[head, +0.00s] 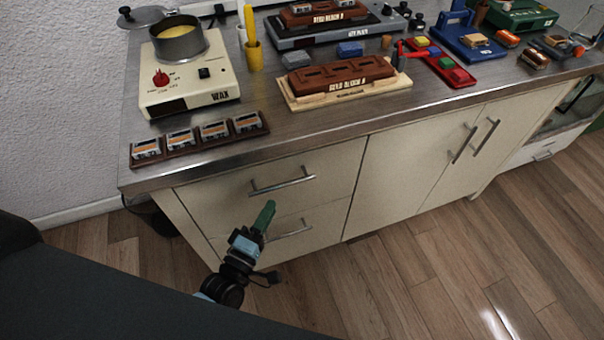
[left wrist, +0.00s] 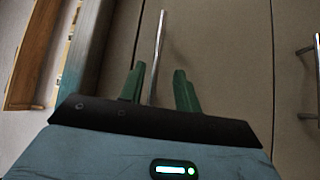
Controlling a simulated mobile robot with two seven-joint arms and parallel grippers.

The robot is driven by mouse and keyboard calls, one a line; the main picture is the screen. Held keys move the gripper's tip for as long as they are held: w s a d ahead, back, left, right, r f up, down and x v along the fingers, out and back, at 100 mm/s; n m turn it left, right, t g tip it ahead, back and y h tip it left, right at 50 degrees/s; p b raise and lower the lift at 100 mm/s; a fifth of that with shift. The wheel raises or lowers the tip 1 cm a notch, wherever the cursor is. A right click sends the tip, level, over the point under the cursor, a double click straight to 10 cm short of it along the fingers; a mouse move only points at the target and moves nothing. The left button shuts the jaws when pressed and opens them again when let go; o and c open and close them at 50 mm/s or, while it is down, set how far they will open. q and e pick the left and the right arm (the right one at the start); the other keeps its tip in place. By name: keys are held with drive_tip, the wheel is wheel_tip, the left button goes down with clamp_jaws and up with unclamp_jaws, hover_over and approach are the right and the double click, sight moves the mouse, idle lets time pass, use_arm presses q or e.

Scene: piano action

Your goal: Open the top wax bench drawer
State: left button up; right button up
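The wax bench's top drawer (head: 228,190) looks shut, its front level with the front below it. Its silver bar handle (head: 282,185) runs lengthwise across the front. My left gripper (head: 267,208) is in front of the drawers, with its green fingertips just below this handle in the head view. In the left wrist view the green fingers (left wrist: 159,82) are apart, and the top handle (left wrist: 160,45) appears in the gap between them and beyond. I cannot tell how far the bar lies from the fingers. My right gripper is not in view.
A lower drawer handle (head: 290,231) is just below; it also shows in the left wrist view (left wrist: 317,62). The metal bench top (head: 320,128) overhangs above, carrying a wax heater (head: 190,85) and a rack of small blocks (head: 198,137). Wooden floor in front is clear.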

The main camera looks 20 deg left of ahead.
sight(283, 184)
use_arm(q)
drive_tip(key=shift+r+x, duration=0.2)
drive_tip(key=shift+x, duration=3.85)
drive_tip(key=shift+a, duration=0.1)
drive_tip(key=shift+c, duration=0.4)
clamp_jaws()
